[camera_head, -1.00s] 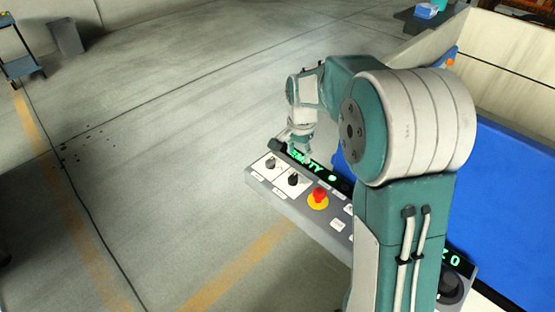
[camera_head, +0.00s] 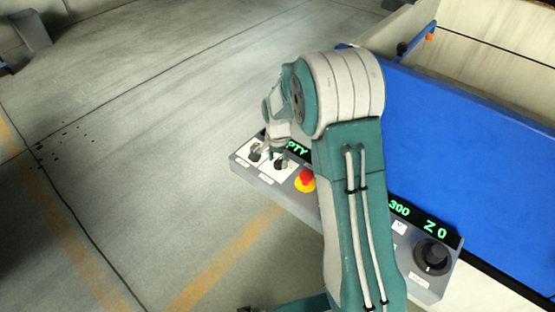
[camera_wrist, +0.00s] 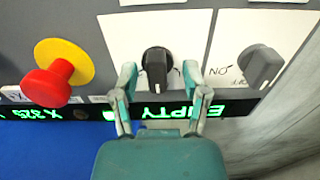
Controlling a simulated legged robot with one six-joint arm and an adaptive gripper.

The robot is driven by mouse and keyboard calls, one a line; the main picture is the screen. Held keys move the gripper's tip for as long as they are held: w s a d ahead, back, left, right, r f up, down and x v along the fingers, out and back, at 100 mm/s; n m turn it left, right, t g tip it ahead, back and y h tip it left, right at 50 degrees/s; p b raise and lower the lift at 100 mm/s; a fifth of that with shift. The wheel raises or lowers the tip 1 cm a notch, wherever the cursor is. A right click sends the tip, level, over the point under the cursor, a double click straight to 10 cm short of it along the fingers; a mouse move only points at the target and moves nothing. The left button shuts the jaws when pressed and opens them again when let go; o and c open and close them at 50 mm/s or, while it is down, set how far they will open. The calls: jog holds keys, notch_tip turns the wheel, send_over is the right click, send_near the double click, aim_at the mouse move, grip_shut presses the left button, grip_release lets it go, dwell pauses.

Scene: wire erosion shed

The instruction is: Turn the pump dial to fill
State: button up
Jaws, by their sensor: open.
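A black dial (camera_wrist: 157,65) on a white plate shows in the wrist view, its pointer ridge roughly vertical in that view. My gripper (camera_wrist: 159,76) is open, with one finger on each side of this dial. I cannot tell whether the fingers touch it. A second, grey-looking dial (camera_wrist: 262,65) on its own white plate sits to the right, turned at a slant. In the head view my gripper (camera_head: 279,152) is over the panel's left end, by the dial nearer the red button (camera_head: 306,180). The green display (camera_head: 297,147) reads EMPTY in the wrist view. No fill label is legible.
The red button on its yellow disc (camera_wrist: 82,58) stands up beside the black dial. The grey panel (camera_head: 270,193) also carries a larger black knob (camera_head: 432,255) at its right end. A blue wall (camera_head: 460,130) rises behind it. Open floor lies left.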

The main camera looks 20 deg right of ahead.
jog(key=shift+d+f, duration=0.1)
jog(key=shift+d, duration=0.1)
grip_shut()
jog(key=shift+a, duration=0.1)
jog(key=shift+n, duration=0.3)
jog(key=n, duration=0.4)
jog(key=shift+n, duration=0.3)
jog(key=n, duration=0.5)
jog(key=shift+n, duration=0.3)
jog(key=shift+s+f, duration=0.1)
grip_release()
